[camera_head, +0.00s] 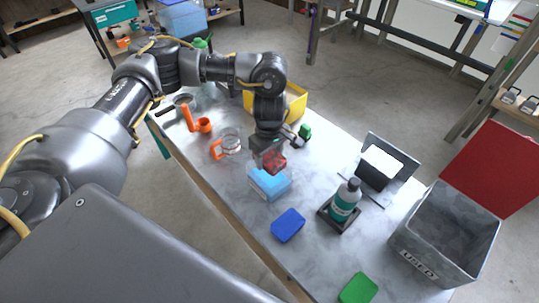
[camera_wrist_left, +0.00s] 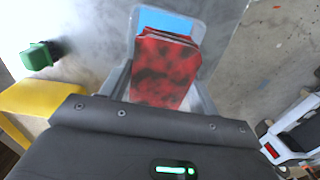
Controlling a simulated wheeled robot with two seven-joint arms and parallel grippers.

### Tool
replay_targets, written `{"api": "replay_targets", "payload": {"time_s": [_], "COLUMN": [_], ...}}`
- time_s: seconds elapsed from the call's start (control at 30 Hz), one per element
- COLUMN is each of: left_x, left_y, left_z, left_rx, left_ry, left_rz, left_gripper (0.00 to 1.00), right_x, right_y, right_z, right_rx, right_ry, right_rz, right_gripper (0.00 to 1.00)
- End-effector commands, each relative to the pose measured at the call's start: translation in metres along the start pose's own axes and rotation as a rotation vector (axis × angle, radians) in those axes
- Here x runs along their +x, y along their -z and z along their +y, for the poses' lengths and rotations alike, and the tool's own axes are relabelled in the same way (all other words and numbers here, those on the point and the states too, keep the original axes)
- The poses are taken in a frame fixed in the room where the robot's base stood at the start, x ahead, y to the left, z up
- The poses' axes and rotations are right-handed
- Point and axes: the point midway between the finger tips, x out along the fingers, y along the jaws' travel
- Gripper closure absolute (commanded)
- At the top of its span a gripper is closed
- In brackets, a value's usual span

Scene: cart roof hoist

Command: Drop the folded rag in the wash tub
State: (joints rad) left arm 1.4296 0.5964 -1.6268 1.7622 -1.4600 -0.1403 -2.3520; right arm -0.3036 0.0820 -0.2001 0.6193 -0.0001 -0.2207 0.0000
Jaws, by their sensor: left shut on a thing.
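My left gripper (camera_head: 271,158) is shut on the folded rag (camera_head: 274,161), which is red with dark blotches. The rag also shows between the fingers in the left wrist view (camera_wrist_left: 163,72), its folded layers at the far edge. A pale-walled, light blue thing (camera_head: 268,184) that looks like the wash tub stands on the table just below and in front of the gripper. Its blue shows past the rag in the left wrist view (camera_wrist_left: 165,22). The rag appears held above it; the exact gap is hard to tell. My right gripper is not in view.
An orange-handled clear jug (camera_head: 229,143) and a yellow bin (camera_head: 292,103) are near the gripper. A blue block (camera_head: 288,225), a bottle on a dark stand (camera_head: 345,200), a green block (camera_head: 358,288) and a grey bin (camera_head: 450,231) with a red lid (camera_head: 493,168) stand to the right.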

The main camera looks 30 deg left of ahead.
Motion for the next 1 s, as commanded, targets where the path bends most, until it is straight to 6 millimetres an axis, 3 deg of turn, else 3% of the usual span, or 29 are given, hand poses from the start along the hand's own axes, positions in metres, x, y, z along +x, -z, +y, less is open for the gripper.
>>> {"api": "replay_targets", "payload": {"time_s": [0.17,0.2,0.37,0.7,1.0], "left_x": [-0.001,-0.001,-0.001,-0.005,-0.054], "left_y": [0.0,0.0,0.0,0.0,0.001], "left_z": [0.0,0.0,0.0,0.001,0.001], "left_rx": [0.0,0.0,0.0,0.0,0.002], "left_ry": [0.0,0.0,0.0,-0.002,-0.006], "left_rz": [0.0,0.0,0.0,0.001,0.003], "left_gripper": [0.61,0.34,0.13,0.13,0.13], "right_x": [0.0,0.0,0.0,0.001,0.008], "right_y": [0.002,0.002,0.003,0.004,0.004], "right_z": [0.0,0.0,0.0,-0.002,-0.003], "right_rx": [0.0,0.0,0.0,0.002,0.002], "right_ry": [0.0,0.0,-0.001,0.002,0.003], "right_rz": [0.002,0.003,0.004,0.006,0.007], "right_gripper": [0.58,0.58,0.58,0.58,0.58]}}
